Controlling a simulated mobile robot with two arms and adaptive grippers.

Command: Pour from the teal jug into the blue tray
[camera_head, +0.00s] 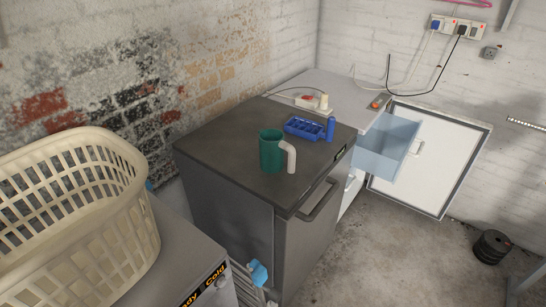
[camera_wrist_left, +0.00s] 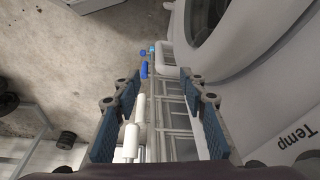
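The teal jug (camera_head: 270,153) stands upright on the dark top of a grey appliance in the head view. Its white handle faces right. The blue tray (camera_head: 303,128), divided into small compartments, lies just behind the jug and to its right. I cannot tell what is inside the jug. My left gripper (camera_wrist_left: 160,88) shows in the left wrist view with its blue-padded fingers wide apart and nothing gripped. It points down over a rack by the floor, away from the jug. The head view shows neither gripper.
A blue cylinder (camera_head: 330,129) stands at the tray's right end. A cream laundry basket (camera_head: 112,160) sits on a machine at left. A pale blue drawer (camera_head: 384,150) stands open beyond the appliance. A rack (camera_wrist_left: 175,110) with white and blue parts lies below my left gripper.

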